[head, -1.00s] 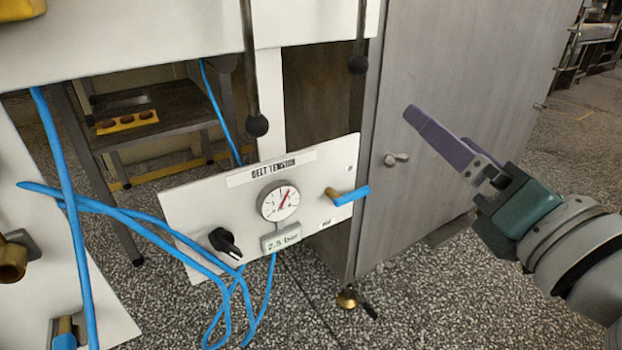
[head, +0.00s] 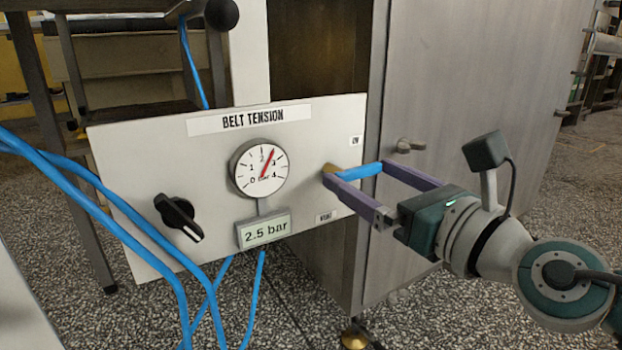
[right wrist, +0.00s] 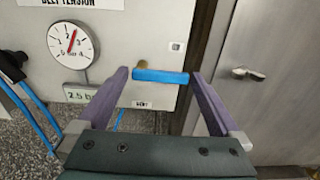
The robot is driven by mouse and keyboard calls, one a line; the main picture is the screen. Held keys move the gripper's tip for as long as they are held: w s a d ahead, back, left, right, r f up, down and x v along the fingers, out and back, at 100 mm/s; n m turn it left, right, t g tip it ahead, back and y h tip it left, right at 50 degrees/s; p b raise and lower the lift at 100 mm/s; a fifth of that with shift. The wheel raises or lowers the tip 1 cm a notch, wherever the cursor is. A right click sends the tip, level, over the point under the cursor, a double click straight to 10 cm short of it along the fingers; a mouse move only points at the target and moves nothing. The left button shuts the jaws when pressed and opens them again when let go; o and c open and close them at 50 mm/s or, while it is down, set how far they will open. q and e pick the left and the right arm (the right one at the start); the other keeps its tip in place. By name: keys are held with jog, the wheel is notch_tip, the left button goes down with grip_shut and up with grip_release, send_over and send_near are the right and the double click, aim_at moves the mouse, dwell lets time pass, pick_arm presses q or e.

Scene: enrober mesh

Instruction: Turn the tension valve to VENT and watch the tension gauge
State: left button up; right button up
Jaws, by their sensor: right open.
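The belt tension panel (head: 130,170) is a white plate hung at a slant. Its tension gauge (head: 260,168) has a red needle pointing up and right between 2 and 3. A plate below the gauge (head: 264,231) reads 2.5 bar. The tension valve has a blue lever (head: 360,171) on a brass body, pointing right. The lever also shows in the right wrist view (right wrist: 160,76), lying level above the VENT label (right wrist: 142,105). My right gripper (head: 382,180) is open, its purple fingers on either side of the lever. Contact is not clear. My left gripper is not in view.
A black knob (head: 180,216) sits at the panel's lower left. Blue hoses (head: 90,209) cross in front on the left. A grey cabinet door (head: 470,70) with a handle (head: 410,146) stands behind my right gripper. Speckled floor is open at the right.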

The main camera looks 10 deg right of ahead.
jog(key=shift+x, duration=1.15)
jog(key=shift+b, duration=0.3)
jog(key=c, duration=1.1)
